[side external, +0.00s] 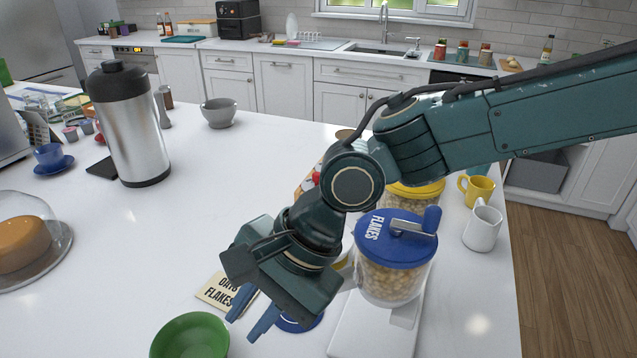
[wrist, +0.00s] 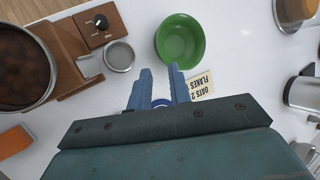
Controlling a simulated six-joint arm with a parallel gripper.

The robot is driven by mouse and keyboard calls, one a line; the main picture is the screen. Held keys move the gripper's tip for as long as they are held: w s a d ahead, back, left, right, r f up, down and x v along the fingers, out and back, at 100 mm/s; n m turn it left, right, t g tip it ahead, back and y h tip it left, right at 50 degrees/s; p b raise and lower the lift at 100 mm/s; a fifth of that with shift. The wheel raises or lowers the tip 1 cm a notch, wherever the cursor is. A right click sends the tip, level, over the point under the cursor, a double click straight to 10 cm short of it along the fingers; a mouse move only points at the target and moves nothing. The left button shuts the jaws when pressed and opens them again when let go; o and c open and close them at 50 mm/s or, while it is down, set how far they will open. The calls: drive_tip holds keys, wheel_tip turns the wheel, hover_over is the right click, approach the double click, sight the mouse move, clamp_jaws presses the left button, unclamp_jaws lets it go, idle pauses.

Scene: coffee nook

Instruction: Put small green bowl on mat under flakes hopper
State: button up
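The small green bowl (side external: 190,338) sits upright on the white counter at the bottom edge of the side view, partly cut off. The wrist view shows it whole and empty (wrist: 180,40). My gripper (side external: 250,318) is open and empty, its two blue fingers apart beside the bowl's right side. In the wrist view the fingertips (wrist: 160,72) point toward the bowl's near rim without touching it. The flakes hopper (side external: 394,265) has a blue lid and clear body and stands right of my gripper. A round blue mat (side external: 302,323) lies below it, partly hidden by my gripper.
A card reading oats and flakes (wrist: 203,84) lies near the bowl. A yellow-lidded hopper (side external: 415,192) stands behind the flakes one. White (side external: 482,228) and yellow mugs are at right. A wooden grinder (wrist: 70,45) and metal cup (wrist: 119,56) stand left in the wrist view.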

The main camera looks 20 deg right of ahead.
sight(227, 348)
drive_tip(key=shift+x, duration=3.5)
drive_tip(key=shift+x, duration=2.6)
drive_tip(key=shift+d, duration=0.1)
drive_tip(key=shift+c, duration=0.4)
clamp_jaws()
